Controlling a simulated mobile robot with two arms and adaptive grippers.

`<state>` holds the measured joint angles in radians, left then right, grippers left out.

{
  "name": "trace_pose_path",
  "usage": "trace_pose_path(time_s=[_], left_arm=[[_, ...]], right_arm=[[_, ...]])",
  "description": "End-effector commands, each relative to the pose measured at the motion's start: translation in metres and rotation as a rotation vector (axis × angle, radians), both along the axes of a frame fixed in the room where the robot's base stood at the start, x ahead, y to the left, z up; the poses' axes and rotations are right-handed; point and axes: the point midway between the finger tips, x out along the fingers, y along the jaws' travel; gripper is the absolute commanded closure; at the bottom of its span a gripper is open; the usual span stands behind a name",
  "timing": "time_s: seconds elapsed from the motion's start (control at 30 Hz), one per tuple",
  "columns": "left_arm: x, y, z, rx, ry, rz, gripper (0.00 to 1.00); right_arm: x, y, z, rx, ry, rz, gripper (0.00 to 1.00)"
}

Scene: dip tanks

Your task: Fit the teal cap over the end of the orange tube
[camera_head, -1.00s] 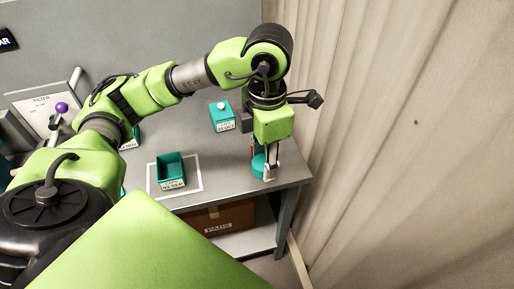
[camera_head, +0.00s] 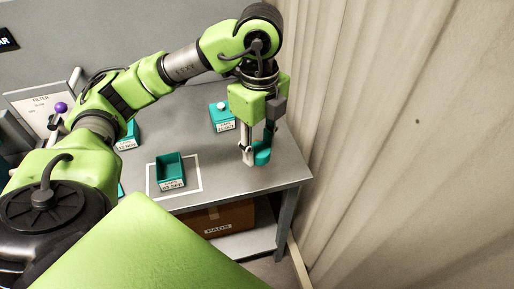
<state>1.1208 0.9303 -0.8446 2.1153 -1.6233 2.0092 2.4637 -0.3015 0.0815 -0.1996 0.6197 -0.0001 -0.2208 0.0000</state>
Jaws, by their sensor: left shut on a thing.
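My left gripper (camera_head: 256,154) points down above the right end of the grey table. It is shut on the teal cap (camera_head: 263,156), which shows between and beside the fingertips, low over the table near its right edge. The orange tube cannot be made out now; the gripper and cap may hide it. Whether the cap touches anything below it cannot be told. My right gripper is not in view.
An open teal bin (camera_head: 170,157) stands inside a white outline on the table (camera_head: 215,173). A teal box with a white ball (camera_head: 221,106) stands behind it. A cardboard box (camera_head: 220,215) sits below the table.

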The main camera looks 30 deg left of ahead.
Motion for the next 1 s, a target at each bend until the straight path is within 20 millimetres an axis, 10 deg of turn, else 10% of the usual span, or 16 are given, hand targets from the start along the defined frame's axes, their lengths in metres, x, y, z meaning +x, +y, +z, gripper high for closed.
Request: trace_pose_path(time_s=[1.0], left_arm=[[0.114,0.083,-0.101,0.001,0.004,0.053,0.8]], right_arm=[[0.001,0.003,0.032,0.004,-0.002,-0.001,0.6]])
